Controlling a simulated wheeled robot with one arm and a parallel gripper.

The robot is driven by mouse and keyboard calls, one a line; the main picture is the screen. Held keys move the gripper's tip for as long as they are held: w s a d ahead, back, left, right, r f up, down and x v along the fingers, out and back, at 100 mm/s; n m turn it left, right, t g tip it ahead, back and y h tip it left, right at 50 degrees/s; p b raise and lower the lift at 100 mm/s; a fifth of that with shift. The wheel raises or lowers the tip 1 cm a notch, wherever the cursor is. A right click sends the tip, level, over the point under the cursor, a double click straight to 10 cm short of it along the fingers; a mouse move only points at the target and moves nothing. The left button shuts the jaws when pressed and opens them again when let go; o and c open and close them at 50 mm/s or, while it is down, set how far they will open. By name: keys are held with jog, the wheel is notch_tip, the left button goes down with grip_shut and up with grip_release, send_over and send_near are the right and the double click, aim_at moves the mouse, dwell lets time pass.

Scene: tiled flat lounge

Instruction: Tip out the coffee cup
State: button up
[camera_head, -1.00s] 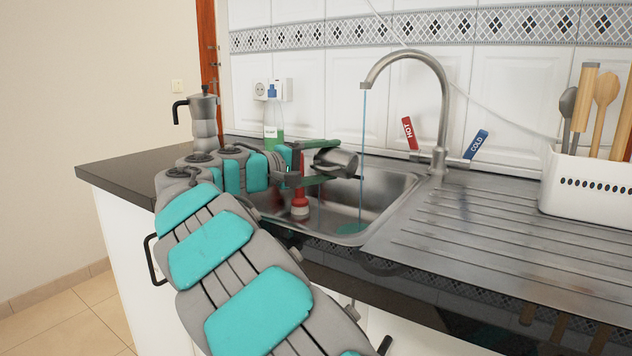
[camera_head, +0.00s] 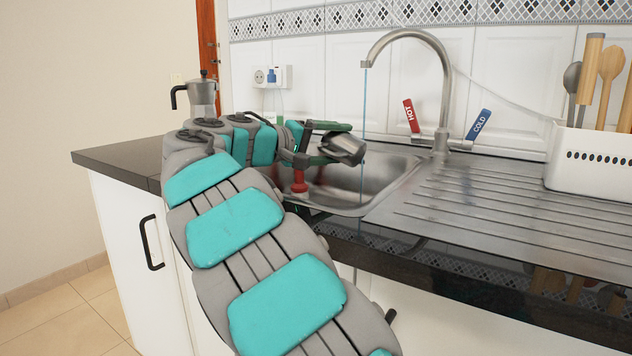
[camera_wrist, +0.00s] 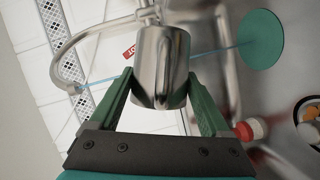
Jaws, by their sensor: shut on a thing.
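A shiny metal cup (camera_head: 346,149) is held tilted over the left part of the steel sink (camera_head: 385,172). It also shows in the wrist view (camera_wrist: 160,60) between two green fingers. My gripper (camera_head: 334,143) is shut on the cup's sides; it also shows in the wrist view (camera_wrist: 160,78). The inside of the cup is hard to see, so I cannot tell whether it holds anything. A thin blue water stream (camera_head: 364,115) falls from the tap (camera_head: 440,90), close to the cup's right side.
A red bottle-like object (camera_head: 300,184) stands below my gripper. A moka pot (camera_head: 202,96) stands on the dark counter at the left. A white utensil holder (camera_head: 590,165) stands at the right. The ribbed drainboard (camera_head: 480,205) is clear. A green disc (camera_wrist: 248,40) shows in the wrist view.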

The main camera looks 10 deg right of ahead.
aim_at(356, 156)
jog(key=f+m+y+b, duration=0.1)
jog(key=m+b, duration=0.1)
jog(key=b, duration=0.1)
jog(key=shift+s+d+f, duration=0.1)
jog(key=shift+d, duration=0.05)
jog(key=m+b, duration=0.1)
jog(key=m+y+b, duration=0.1)
jog(key=b, duration=0.1)
jog(key=f+m+b, duration=0.1)
jog(key=b, duration=0.1)
jog(key=shift+s+d+f+t+y, duration=0.1)
jog(key=shift+s+d+t+y, duration=0.2)
jog(key=shift+s+d+y, duration=0.1)
jog(key=shift+s+d+r+m+t+y+b, duration=0.3)
jog(key=shift+s+d+r+m+y+b, duration=0.25)
jog(key=shift+m+b, duration=0.2)
jog(key=shift+s+d+m, duration=0.35)
jog(key=shift+s+d+f+m+t+y, duration=0.5)
jog(key=shift+s+d+m+y, duration=0.1)
jog(key=shift+s+m, duration=0.1)
jog(key=shift+s+d+r+m+y, duration=0.35)
jog(key=shift+s+d+r+m, duration=0.15)
jog(key=shift+m, duration=0.2)
jog(key=shift+t, duration=0.3)
